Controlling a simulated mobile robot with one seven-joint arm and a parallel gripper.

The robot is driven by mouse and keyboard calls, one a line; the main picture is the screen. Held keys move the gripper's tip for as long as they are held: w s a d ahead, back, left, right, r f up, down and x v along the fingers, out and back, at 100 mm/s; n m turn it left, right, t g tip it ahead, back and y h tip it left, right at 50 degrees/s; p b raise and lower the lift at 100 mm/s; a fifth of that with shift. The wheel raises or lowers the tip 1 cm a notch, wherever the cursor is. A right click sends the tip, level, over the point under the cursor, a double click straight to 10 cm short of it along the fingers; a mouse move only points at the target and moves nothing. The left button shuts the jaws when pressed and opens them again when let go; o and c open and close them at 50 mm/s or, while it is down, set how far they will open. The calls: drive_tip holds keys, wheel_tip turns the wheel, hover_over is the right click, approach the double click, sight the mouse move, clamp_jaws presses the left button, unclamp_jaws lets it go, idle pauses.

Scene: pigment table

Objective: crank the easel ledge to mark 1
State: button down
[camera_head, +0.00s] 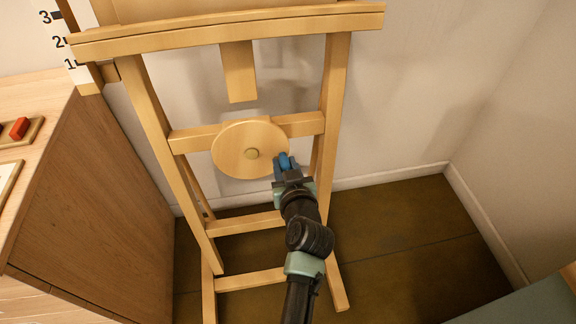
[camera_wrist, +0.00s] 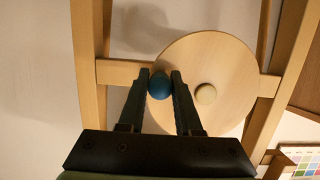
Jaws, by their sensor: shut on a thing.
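The easel's wooden ledge (camera_head: 230,27) runs across the top of the head view. Its left end is beside the marked scale (camera_head: 58,42), near the 2 and above the 1. Below it, a round wooden crank disc (camera_head: 235,150) sits on the easel's crossbar. The disc has a blue knob (camera_head: 284,160) at its lower right edge. My gripper (camera_head: 283,168) is shut on this knob. In the wrist view, the two fingers (camera_wrist: 161,82) are on either side of the blue knob (camera_wrist: 159,86), and the disc (camera_wrist: 225,65) with its pale hub lies behind them.
A wooden cabinet (camera_head: 110,190) stands close to the easel's left side, with a red piece (camera_head: 19,128) on its top. A wall is behind the easel. The dark floor (camera_head: 410,250) to the right is clear. A colour chart (camera_wrist: 302,160) shows at the wrist view's lower right.

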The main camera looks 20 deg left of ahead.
drive_tip(key=shift+a+f, duration=0.1)
drive_tip(key=shift+f, duration=0.25)
drive_tip(key=shift+s, duration=0.1)
